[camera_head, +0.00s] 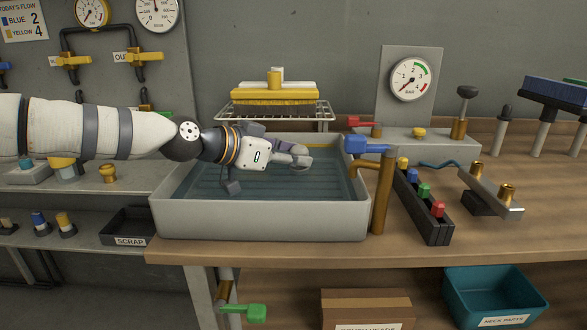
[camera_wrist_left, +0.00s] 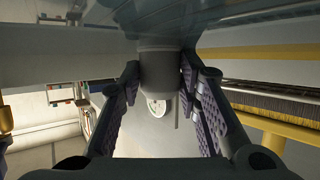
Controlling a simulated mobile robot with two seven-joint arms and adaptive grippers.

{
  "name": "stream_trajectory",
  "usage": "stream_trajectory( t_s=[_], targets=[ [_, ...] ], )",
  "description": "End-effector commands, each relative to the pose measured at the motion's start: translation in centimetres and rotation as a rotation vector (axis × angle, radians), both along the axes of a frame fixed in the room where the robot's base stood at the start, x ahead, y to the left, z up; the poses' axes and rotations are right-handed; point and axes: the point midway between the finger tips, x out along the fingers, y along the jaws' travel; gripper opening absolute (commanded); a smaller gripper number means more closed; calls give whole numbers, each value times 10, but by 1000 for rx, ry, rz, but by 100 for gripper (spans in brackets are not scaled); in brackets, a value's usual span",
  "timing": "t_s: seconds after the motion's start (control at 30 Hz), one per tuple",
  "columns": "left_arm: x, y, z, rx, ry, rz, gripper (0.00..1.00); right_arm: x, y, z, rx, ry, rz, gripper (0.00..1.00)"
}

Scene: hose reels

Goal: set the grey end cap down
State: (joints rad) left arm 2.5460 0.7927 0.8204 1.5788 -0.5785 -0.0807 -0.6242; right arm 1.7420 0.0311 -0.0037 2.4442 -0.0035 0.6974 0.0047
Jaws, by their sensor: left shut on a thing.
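My left gripper (camera_head: 292,156) reaches in from the left and hangs over the tank of water (camera_head: 260,221), near its right half. It also shows in the left wrist view (camera_wrist_left: 160,88), where its two dark, ridged fingers close on both sides of a grey, rounded end cap (camera_wrist_left: 158,68). My right gripper is in neither view.
A blue-handled tap (camera_head: 370,150) stands at the tank's right rim. A wire rack (camera_head: 276,110) with a yellow brush (camera_head: 274,95) is behind the tank. A black holder with coloured pegs (camera_head: 422,205) lies to the right. A scrap tray (camera_head: 128,228) is at lower left. Bare wood (camera_head: 480,245) is at front right.

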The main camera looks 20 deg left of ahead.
Motion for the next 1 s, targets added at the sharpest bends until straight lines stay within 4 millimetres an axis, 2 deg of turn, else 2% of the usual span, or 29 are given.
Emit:
stream_trajectory(
  t_s=[0.03, 0.1, 0.43, 0.47, 0.5, 0.53, 0.77, 0.87, 1.0],
  targets=[
    [-1, -1, -17, 1, 9, -3, 7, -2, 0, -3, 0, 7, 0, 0],
    [-1, -2, -25, 2, 6, -3, 7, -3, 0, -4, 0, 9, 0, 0],
    [0, -2, -27, 1, 4, -3, 7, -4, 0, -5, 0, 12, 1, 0],
    [-1, -2, -26, 2, 3, -3, 37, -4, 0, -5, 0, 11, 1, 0],
    [-1, -2, -26, 2, 3, -3, 46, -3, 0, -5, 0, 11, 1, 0],
    [-1, -2, -26, 2, 3, -3, 50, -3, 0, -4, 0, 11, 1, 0],
    [-1, -2, -26, 2, 3, -3, 50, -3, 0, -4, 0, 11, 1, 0],
    [-1, -1, -19, 2, 1, -3, 50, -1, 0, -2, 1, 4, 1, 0],
    [-23, 15, -4, -1, -4, -1, 50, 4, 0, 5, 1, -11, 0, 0]
  ],
)
